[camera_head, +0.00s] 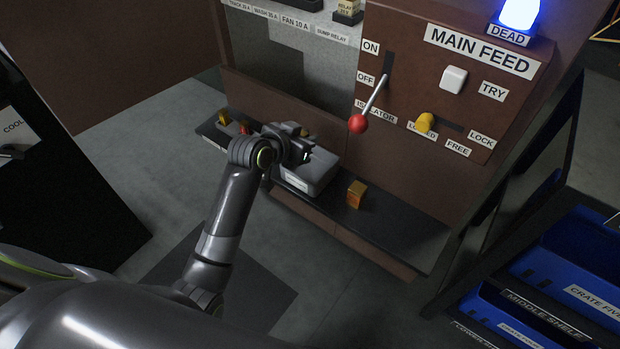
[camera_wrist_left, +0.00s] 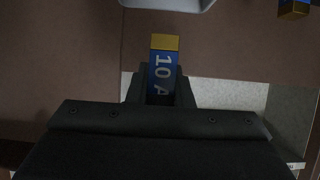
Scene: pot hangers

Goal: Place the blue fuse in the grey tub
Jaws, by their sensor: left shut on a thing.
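The blue fuse (camera_wrist_left: 163,72), with a gold end and "10 A" in white, stands out between the fingers of my left gripper (camera_wrist_left: 160,92) in the left wrist view. The gripper is shut on it. In the head view my left gripper (camera_head: 303,150) is over or beside the grey tub (camera_head: 316,176), and the fuse cannot be made out there. The tub sits on the dark ledge, partly hidden by my arm. Its edge shows at the top of the left wrist view (camera_wrist_left: 165,3), apart from the fuse. My right gripper is not in view.
A gold and orange block (camera_head: 356,193) stands on the ledge (camera_head: 395,225) right of the tub. Small yellow and red pieces (camera_head: 234,122) lie left. A red-knobbed lever (camera_head: 358,123) juts from the main feed panel. Blue crates (camera_head: 575,265) are at the right.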

